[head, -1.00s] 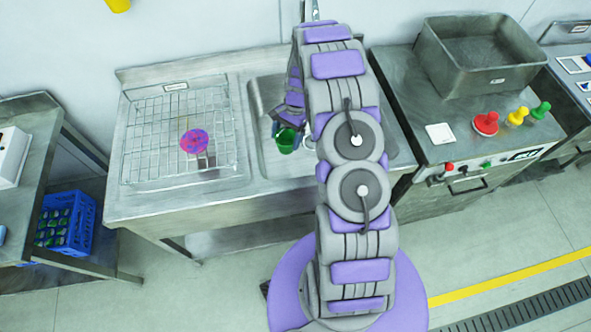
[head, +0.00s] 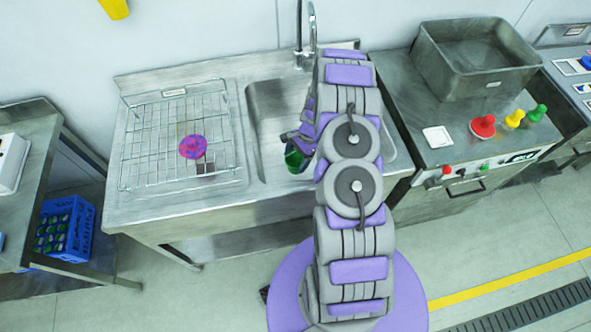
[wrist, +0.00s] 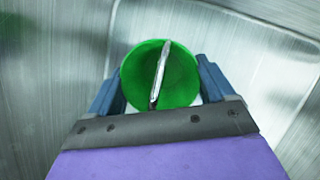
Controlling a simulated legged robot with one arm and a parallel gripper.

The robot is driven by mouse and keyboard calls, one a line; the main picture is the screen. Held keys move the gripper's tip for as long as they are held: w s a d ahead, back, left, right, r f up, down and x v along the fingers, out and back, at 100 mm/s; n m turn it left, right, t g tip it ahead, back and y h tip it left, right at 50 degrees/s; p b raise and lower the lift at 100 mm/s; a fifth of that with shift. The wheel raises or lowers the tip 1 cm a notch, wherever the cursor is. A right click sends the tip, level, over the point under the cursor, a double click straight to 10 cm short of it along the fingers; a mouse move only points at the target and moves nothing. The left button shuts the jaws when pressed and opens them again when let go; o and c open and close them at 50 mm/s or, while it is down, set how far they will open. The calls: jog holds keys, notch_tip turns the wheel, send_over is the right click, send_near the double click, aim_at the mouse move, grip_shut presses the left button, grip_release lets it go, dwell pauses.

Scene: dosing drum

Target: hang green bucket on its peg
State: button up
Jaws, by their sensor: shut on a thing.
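The green bucket (head: 294,158) shows over the sink basin in the head view, partly hidden by my gripper and arm. In the wrist view the bucket (wrist: 183,82) has its round open mouth toward the camera, with a thin silvery handle crossing it. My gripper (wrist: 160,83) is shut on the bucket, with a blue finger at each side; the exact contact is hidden. In the head view my gripper (head: 298,138) is just above the bucket. I cannot tell whether the bucket touches the basin. No peg can be made out in either view.
A wire rack (head: 150,135) with a pink speckled round item (head: 192,147) lies left of the basin (head: 268,110). A tap (head: 300,40) stands behind it. A yellow object (head: 114,8) is high on the wall. A metal tub (head: 475,58) stands right.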

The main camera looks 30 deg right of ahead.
aim_at(296, 168)
jog(key=shift+a+f, duration=0.1)
jog(key=shift+f, duration=3.15)
jog(key=shift+f, duration=0.15)
jog(key=o, duration=1)
jog(key=shift+b, duration=0.4)
